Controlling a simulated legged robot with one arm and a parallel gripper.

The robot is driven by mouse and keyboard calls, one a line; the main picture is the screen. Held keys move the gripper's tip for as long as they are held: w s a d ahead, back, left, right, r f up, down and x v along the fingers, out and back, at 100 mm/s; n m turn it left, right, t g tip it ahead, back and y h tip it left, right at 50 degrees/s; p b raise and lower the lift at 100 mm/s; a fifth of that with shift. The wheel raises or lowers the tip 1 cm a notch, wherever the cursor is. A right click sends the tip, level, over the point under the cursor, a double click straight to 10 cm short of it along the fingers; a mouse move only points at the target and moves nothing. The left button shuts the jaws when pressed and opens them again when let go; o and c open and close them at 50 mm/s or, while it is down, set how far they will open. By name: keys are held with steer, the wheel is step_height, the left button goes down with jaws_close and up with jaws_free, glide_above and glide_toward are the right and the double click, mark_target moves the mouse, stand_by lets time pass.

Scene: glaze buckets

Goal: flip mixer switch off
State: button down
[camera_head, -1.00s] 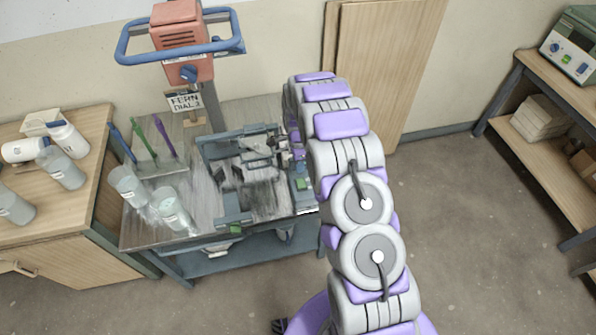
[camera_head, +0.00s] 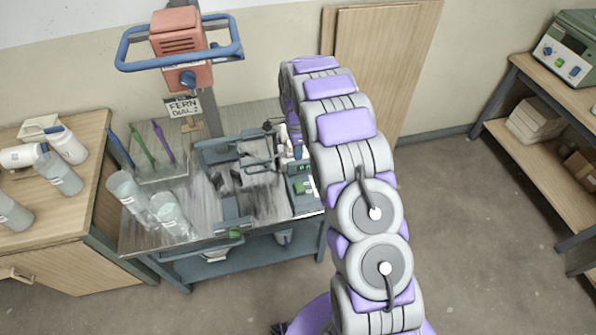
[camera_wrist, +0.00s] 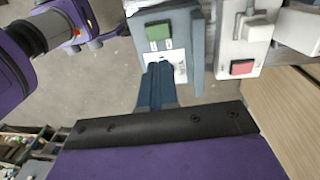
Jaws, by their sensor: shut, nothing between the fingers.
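In the wrist view, a grey-blue switch box has a white plate (camera_wrist: 180,68) and a green rocker (camera_wrist: 158,36). My gripper (camera_wrist: 159,68) is shut and empty, its narrow fingers pointing at the plate just below the green rocker; I cannot tell if they touch. In the head view, a box with a green switch (camera_head: 302,187) sits at the table's right edge beside my arm, which hides most of my gripper. The mixer's orange motor head (camera_head: 180,42) with blue handles and a knob stands on a post behind the table.
A pale box with a red rocker (camera_wrist: 242,67) is close right of the switch box in the wrist view. Clear buckets (camera_head: 171,214) and upright coloured tools (camera_head: 142,146) stand on the metal table's left.

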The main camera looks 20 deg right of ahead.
steer(key=shift+s+a+g+b, duration=0.2)
steer(key=shift+s+g+b, duration=0.1)
steer(key=shift+b, duration=0.8)
